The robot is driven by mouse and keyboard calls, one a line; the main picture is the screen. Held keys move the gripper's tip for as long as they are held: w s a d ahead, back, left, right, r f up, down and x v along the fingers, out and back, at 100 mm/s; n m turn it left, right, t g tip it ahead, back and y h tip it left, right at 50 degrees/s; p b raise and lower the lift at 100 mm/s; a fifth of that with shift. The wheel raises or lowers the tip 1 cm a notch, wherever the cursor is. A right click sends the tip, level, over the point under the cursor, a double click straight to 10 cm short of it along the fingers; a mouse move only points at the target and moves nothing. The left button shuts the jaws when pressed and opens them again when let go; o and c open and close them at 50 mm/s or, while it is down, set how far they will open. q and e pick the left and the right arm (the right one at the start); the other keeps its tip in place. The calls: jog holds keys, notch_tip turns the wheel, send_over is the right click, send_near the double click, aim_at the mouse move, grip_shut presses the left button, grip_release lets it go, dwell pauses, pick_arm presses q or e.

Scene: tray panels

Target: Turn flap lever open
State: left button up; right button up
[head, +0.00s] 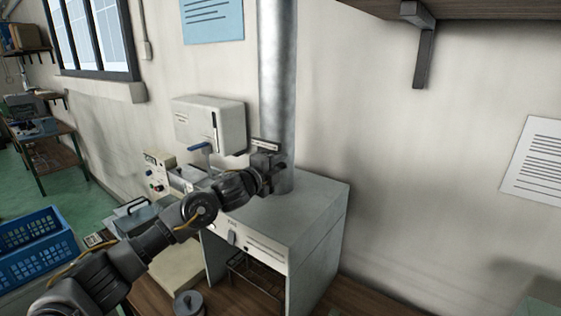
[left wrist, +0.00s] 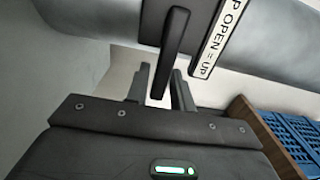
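The flap lever (left wrist: 174,45) is a dark bar on a dark plate on the grey metal pipe (head: 277,75). A white label strip (left wrist: 221,38), partly readable as "OPEN = UP", sits beside it; the lever runs roughly along this strip. The strip also shows in the head view (head: 264,146), just above my left gripper (head: 272,170). In the left wrist view, my left gripper (left wrist: 160,88) is open, with the lever's free end between its fingers and small gaps on both sides. In the head view the gripper hides the lever. My right gripper is not in view.
The pipe rises from a grey cabinet (head: 318,207). A white wall box (head: 209,122) with a blue-handled part hangs left of the pipe. A small lidded pot (head: 188,304) stands on the bench. Blue crates (head: 38,245) are at the left.

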pick_arm(q)
grip_shut()
jog(key=shift+r+n, duration=0.4)
jog(key=shift+n, duration=0.3)
grip_release()
